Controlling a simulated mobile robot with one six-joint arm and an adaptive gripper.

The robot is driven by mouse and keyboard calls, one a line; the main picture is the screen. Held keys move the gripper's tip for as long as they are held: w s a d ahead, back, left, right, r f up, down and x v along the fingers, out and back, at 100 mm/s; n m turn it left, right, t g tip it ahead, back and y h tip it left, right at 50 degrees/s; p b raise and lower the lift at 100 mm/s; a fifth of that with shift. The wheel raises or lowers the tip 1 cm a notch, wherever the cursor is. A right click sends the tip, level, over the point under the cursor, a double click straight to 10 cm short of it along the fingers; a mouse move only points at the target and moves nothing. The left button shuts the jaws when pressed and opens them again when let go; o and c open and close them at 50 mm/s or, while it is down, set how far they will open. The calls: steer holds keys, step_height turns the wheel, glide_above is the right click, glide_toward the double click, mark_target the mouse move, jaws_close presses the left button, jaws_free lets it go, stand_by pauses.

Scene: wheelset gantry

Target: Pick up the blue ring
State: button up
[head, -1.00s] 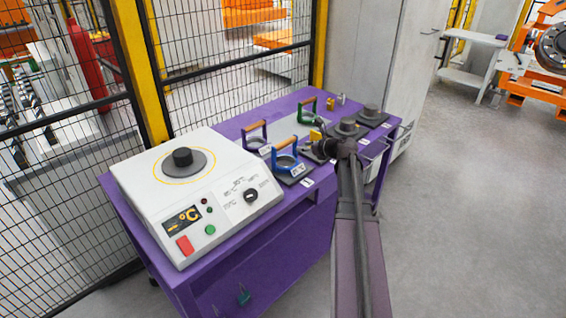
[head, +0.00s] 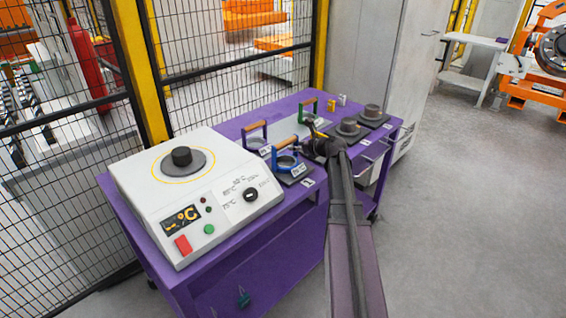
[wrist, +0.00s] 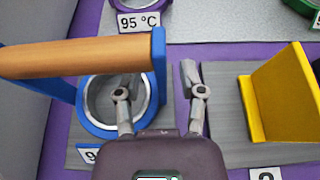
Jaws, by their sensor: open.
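The blue ring (head: 286,164) has a wooden handle on blue posts and sits on a grey plate on the purple table. In the wrist view the blue ring (wrist: 92,124) is at left, with its wooden handle (wrist: 80,58) crossing above it. My gripper (wrist: 158,82) is open and empty. Its left finger overlaps the ring's right part in the picture, and its right finger is right of the blue post. Whether the left finger touches the ring cannot be told. In the head view my gripper (head: 312,147) is just right of the ring, partly hidden by my arm.
A purple ring (head: 255,142) and a green ring (head: 307,116) with wooden handles stand behind. A yellow angled block (wrist: 285,100) is right of my gripper. A white heater box (head: 195,195) fills the table's left end. Dark stepped cylinders (head: 372,113) stand at right.

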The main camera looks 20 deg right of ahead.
steer(key=shift+c, duration=0.2)
jaws_close()
steer(key=shift+r, duration=0.15)
step_height(320, 180, up, 2)
steer(key=p, duration=0.2)
steer(key=shift+r+p, duration=0.25)
steer(key=shift+p, duration=0.15)
steer(key=s+d+r+p, duration=0.1)
steer(key=s+d, duration=0.1)
steer(key=s, duration=0.5)
steer(key=s+d+r+p, duration=0.1)
steer(key=s+d, duration=0.1)
steer(key=s, duration=0.6)
steer(key=shift+s+d, duration=0.2)
steer(key=shift+d, duration=0.2)
steer(key=shift+r, duration=0.1)
